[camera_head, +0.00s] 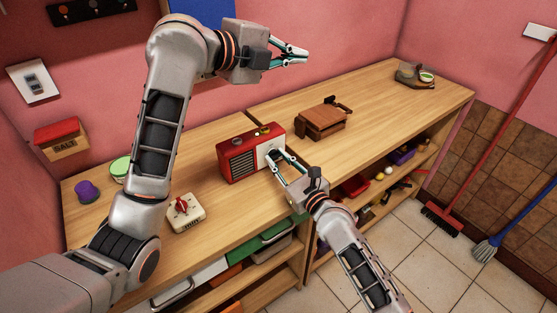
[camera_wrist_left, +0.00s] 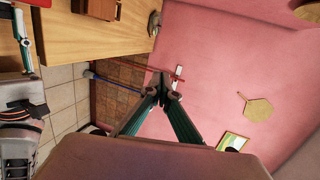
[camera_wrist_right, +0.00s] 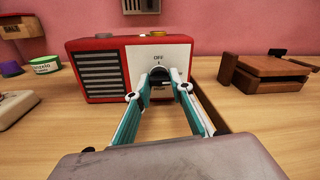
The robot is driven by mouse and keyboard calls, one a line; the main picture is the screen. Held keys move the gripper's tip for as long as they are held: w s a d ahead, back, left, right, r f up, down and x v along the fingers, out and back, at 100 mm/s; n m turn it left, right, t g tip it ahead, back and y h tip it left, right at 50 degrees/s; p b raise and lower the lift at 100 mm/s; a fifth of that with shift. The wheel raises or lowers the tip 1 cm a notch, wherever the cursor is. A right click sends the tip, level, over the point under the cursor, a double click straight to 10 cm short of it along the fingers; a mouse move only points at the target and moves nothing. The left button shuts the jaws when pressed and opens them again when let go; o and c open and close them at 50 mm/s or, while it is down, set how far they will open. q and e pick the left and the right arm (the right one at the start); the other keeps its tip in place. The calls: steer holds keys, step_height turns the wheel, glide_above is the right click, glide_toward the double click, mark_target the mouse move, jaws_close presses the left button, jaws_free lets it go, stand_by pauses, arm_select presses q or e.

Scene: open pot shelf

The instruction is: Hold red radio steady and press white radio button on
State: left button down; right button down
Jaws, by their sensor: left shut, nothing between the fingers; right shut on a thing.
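The red radio (camera_head: 238,160) stands upright on the wooden counter, with a dark slatted speaker and a white front panel. It also shows in the right wrist view (camera_wrist_right: 97,75). A dark round knob (camera_wrist_right: 161,75) sits on the white panel under the word OFF. My right gripper (camera_head: 275,156) is at that panel, its fingertips (camera_wrist_right: 170,77) shut around the knob and partly hiding it. My left gripper (camera_head: 304,55) is shut and empty, raised well above the counter and apart from the radio. Its tips meet in the left wrist view (camera_wrist_left: 164,88).
A brown wooden box-like object (camera_head: 320,120) stands right of the radio. A white timer with a red dial (camera_head: 186,212), a purple cup (camera_head: 86,191) and a green-lidded tin (camera_head: 120,167) are to the left. The counter's right part (camera_head: 375,100) is mostly clear.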

arm_select(q)
steer(key=w+a+f+m+y, duration=0.1)
steer(key=w+a+f+y, duration=0.1)
steer(key=a+f+y, duration=0.45)
steer(key=m+y, duration=0.1)
steer(key=y, duration=0.2)
glide_above(235, 143)
step_height(235, 143, down, 6)
steer(key=r, duration=0.1)
steer(key=shift+h, duration=0.25)
steer(key=shift+f, duration=4.55)
steer(key=shift+f, duration=0.15)
steer(key=shift+f, duration=0.3)
steer(key=shift+d+f, duration=0.1)
steer(key=shift+r, duration=0.55)
